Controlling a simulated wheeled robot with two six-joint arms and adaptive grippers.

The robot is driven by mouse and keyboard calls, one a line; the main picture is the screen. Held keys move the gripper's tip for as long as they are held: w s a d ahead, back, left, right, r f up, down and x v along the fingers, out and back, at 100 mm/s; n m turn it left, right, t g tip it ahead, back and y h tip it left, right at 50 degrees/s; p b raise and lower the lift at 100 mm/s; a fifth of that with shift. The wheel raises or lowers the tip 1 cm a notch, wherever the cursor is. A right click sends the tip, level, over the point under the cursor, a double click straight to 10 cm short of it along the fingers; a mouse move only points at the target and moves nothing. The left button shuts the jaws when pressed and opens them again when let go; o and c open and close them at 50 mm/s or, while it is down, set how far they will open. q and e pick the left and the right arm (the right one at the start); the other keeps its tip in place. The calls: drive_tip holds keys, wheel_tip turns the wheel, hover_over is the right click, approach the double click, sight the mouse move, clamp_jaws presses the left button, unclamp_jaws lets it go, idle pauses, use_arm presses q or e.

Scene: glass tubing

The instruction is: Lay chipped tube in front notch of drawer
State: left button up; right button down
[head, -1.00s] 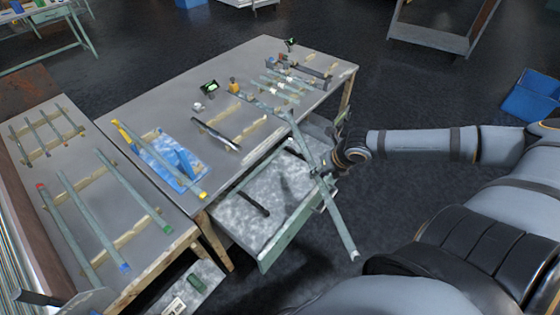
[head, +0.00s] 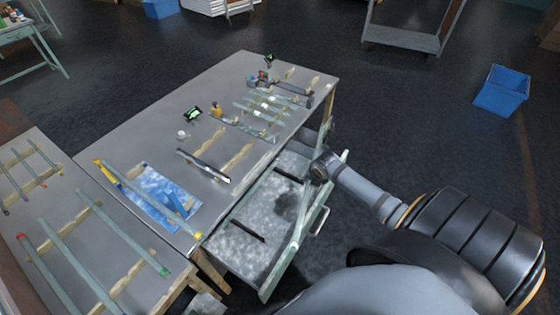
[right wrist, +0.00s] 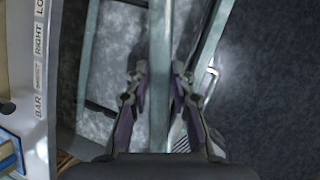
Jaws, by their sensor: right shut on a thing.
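My right gripper (right wrist: 160,95) is shut on a grey-green glass tube (right wrist: 159,60), which runs lengthwise between the two fingers in the right wrist view. No chip can be made out on it. In the head view my right gripper (head: 319,170) is over the far front part of the open drawer (head: 268,207). In the right wrist view the tube lies over the drawer interior, roughly parallel to the drawer front (right wrist: 211,45) and left of it. I cannot tell whether it touches the drawer, and the front notch is not distinguishable. My left gripper is out of view.
Dark bars (head: 248,231) lie in the drawer. The workbench (head: 140,120) holds a blue mat (head: 160,207) with a tube, racks and small tools. A side table (head: 75,200) holds several tubes with coloured ends. Floor right of the drawer is clear up to a blue bin (head: 502,92).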

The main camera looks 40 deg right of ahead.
use_arm(q)
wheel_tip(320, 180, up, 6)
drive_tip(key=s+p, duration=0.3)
drive_tip(key=p, duration=0.3)
use_arm(e)
drive_tip(key=s+a+f+m+h, duration=0.1)
drive_tip(key=a+f+m, duration=0.15)
drive_tip(key=a, duration=0.85)
drive_tip(key=s+a+f+m, duration=0.1)
drive_tip(key=s+a+f, duration=0.15)
drive_tip(key=a, duration=0.85)
drive_tip(key=shift+g, duration=0.3)
drive_tip(key=w+d+f+b, duration=0.3)
drive_tip(key=b, duration=0.3)
drive_tip(key=w+d+f+b, duration=0.3)
drive_tip(key=f+b, duration=0.1)
drive_tip(key=b, duration=0.2)
drive_tip(key=w+d+f+b, duration=0.3)
drive_tip(key=b, duration=0.3)
drive_tip(key=shift+d+f, duration=0.15)
drive_tip(key=shift+d, duration=0.25)
drive_tip(key=shift+w+d+f+b, duration=0.1)
drive_tip(key=shift+w+d+b, duration=0.05)
drive_tip(key=shift+b, duration=0.2)
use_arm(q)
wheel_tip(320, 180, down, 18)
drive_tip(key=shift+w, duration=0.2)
use_arm(e)
drive_tip(key=shift+w, duration=0.1)
